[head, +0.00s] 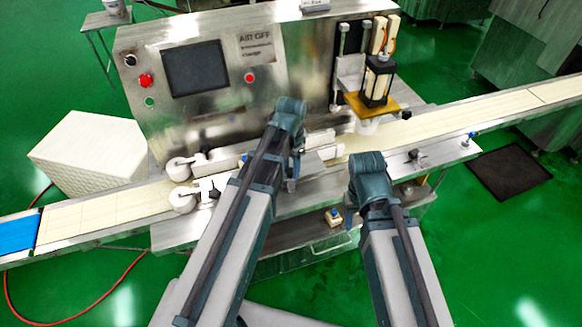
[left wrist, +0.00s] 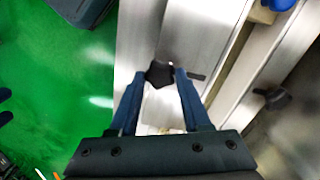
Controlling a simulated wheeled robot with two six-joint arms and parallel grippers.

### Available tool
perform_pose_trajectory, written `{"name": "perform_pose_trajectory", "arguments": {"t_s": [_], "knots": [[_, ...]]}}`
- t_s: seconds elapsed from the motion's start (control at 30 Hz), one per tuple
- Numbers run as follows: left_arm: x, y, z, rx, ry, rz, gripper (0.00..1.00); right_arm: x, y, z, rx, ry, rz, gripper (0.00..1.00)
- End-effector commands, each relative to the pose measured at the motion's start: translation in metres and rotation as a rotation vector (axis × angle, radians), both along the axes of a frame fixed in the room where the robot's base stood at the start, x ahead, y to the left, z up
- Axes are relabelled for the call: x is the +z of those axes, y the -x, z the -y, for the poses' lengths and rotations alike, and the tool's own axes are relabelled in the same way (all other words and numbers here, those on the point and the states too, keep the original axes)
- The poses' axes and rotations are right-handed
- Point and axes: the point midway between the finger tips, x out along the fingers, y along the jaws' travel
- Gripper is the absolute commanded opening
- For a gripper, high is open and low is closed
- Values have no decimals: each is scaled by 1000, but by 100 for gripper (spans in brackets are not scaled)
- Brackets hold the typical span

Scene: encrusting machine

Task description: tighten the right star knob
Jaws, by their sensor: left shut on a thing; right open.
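In the left wrist view, a black star knob (left wrist: 160,75) sits at the edge of a metal rail. My left gripper (left wrist: 162,78) has its two blue fingers closed on this knob from both sides. In the head view, my left gripper (head: 291,184) points down at the front of the machine, and the knob in it is hidden by my arm. My right gripper (head: 350,216) is to the right, low in front of the machine's front edge, mostly hidden by its own wrist; it holds nothing that I can see.
Another black knob (left wrist: 272,98) is on the neighbouring rail in the left wrist view. In the head view, a dark knob (head: 413,155) is on the right. White rollers (head: 183,199) stand at left on the conveyor (head: 110,212). The control panel (head: 205,75) rises behind.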

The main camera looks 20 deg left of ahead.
Motion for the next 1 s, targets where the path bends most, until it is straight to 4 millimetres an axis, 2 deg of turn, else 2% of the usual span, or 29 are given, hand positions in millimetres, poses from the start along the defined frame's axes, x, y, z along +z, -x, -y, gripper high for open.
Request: {"name": "perform_pose_trajectory", "arguments": {"t_s": [0.2, 0.5, 1.0], "knots": [[0, 0, 0, -171, 0, 0, 0, 0, 0, 0, 0, 0, 0, 50], [0, 0, 0, -325, 0, 0, 0, 0, 0, 0, 0, 0, 0, 50], [0, 0, 0, -391, 0, 0, 0, 0, 0, 0, 0, 0, 0, 50]]}}
